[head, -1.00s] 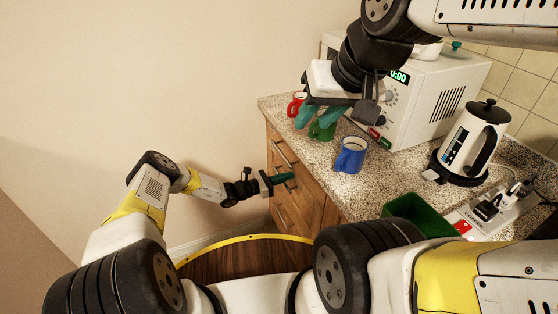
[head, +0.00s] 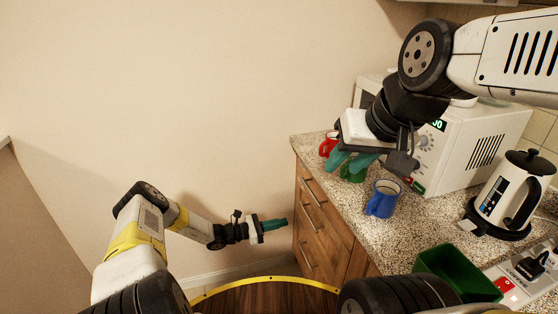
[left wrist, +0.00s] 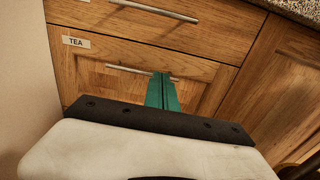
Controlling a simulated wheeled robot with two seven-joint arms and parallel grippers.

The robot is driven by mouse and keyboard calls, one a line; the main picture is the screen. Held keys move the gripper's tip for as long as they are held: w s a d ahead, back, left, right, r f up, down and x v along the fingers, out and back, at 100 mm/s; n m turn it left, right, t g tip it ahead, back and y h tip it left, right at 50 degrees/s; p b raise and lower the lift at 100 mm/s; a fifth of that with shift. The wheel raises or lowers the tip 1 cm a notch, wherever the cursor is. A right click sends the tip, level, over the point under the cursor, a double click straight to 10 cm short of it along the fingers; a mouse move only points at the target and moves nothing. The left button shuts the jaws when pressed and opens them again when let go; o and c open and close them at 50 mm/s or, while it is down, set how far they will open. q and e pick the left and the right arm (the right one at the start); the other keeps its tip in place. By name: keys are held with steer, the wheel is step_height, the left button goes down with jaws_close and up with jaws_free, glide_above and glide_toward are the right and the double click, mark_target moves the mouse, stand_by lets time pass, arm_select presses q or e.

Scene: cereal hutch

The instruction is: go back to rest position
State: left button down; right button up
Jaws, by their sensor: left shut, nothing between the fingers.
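My left gripper (head: 274,224) is low at the left, clear of the counter, in front of the wooden drawers (head: 318,225). Its teal fingers are closed together and empty; they also show in the left wrist view (left wrist: 162,92), pointing at a drawer front with a bar handle. My right gripper (head: 350,162) hangs above the counter's left end, its two teal fingers spread apart. Behind and below it are a red mug (head: 328,144) and a green mug (head: 353,173), both partly hidden by it. A blue mug (head: 382,199) stands nearby on the counter.
A white microwave (head: 470,145), a kettle (head: 512,192), a dark green bin (head: 455,275) and a power strip (head: 525,278) are on the speckled counter (head: 405,240). One drawer (left wrist: 60,65) is labelled TEA. The wall side at left is free.

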arm_select(q)
steer(key=s+a+r+m+g+y, duration=0.25)
steer(key=r+m, duration=0.25)
steer(key=r, duration=0.5)
steer(key=s+a+r+m+g+y, duration=0.1)
steer(key=s+a+r+m+y, duration=0.3)
steer(key=r, duration=0.6)
steer(key=s+r+m+g+y, duration=0.2)
steer(key=r+m, duration=0.4)
steer(key=r, duration=0.4)
steer(key=s+a+r+m+t+y, duration=0.3)
steer(key=s+a+r, duration=0.2)
steer(key=s+r, duration=0.3)
steer(key=s+a+r+m+t+y, duration=0.3)
steer(key=s+a+r, duration=0.3)
steer(key=s, duration=0.8)
step_height(320, 180, up, 3)
steer(key=shift+s+a+r+t+y, duration=0.2)
steer(key=shift+a+t+y, duration=0.15)
steer(key=shift+t, duration=0.2)
steer(key=shift+d+m, duration=0.2)
steer(key=shift+m, duration=0.1)
